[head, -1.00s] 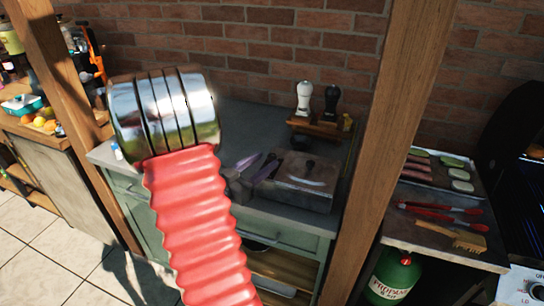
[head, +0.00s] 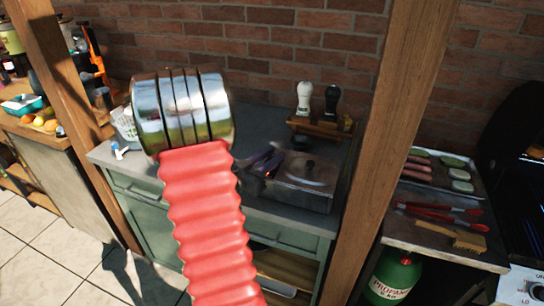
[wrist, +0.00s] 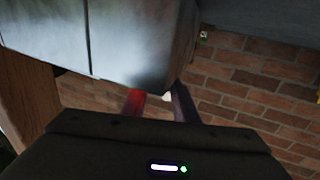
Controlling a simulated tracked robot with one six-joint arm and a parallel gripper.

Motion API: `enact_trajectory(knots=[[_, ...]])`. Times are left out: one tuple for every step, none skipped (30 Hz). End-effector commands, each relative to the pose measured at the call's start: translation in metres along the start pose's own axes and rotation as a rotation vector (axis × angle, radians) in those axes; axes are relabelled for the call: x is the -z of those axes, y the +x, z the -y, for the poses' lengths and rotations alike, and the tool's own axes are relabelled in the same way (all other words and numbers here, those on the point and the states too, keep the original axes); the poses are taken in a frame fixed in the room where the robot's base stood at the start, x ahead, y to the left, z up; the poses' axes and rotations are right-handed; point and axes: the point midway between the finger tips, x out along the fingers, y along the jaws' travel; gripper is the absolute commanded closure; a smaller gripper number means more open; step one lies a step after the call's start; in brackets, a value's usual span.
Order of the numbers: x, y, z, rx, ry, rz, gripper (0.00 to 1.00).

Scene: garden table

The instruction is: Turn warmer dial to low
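The warmer (head: 300,190) is a low metal box with a lid and dark knob on the grey counter. My gripper (head: 270,165) is at its left end in the head view, mostly side-on. In the wrist view, a large blurred metal body, apparently the warmer (wrist: 100,40), fills the upper left. My gripper's two fingers (wrist: 162,98) stand apart just under its edge, one lit red. A small pale patch shows between the fingertips; I cannot tell if it is the dial. The dial and its setting are not clearly visible, and contact cannot be judged.
Salt and pepper mills (head: 318,100) stand on a small wooden rack behind the warmer. A wooden post (head: 390,150) rises to its right. A white basket (head: 124,124) sits at the counter's left. A food tray (head: 440,170) and tongs (head: 440,212) lie beyond the post.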

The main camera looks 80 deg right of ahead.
Motion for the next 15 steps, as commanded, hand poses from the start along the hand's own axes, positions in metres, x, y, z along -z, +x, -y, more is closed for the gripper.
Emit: enact_trajectory(knots=[[0.0, -0.0001, 0.0, 0.0, 0.0, 0.0, 0.77], [0.0, -0.0001, 0.0, 0.0, 0.0, 0.0, 0.79], [0.0, -0.0001, 0.0, 0.0, 0.0, 0.0, 0.82], [0.0001, -0.0001, 0.0001, 0.0, 0.0, 0.0, 0.84], [0.0001, -0.0001, 0.0001, 0.0, 0.0, 0.0, 0.86], [0.0001, -0.0001, 0.0002, 0.0, 0.0, 0.0, 0.89], [0.0001, -0.0001, 0.0002, 0.001, 0.0, 0.0, 0.91], [0.0001, -0.0001, 0.0002, 0.001, 0.0, 0.0, 0.94], [0.0001, -0.0001, 0.0003, 0.001, 0.0, 0.0, 0.96], [0.0001, -0.0002, 0.0003, 0.001, 0.0, 0.0, 0.98], [0.0001, -0.0001, 0.0003, 0.001, 0.0, 0.0, 0.98], [0.0001, -0.0001, 0.0003, 0.002, 0.0, 0.0, 0.98], [0.0001, -0.0001, 0.0003, 0.003, 0.0, 0.0, 0.98], [0.0002, 0.0001, 0.0002, 0.006, 0.0, 0.0, 0.98], [0.0003, 0.0003, 0.0001, 0.012, 0.001, -0.001, 0.98]])
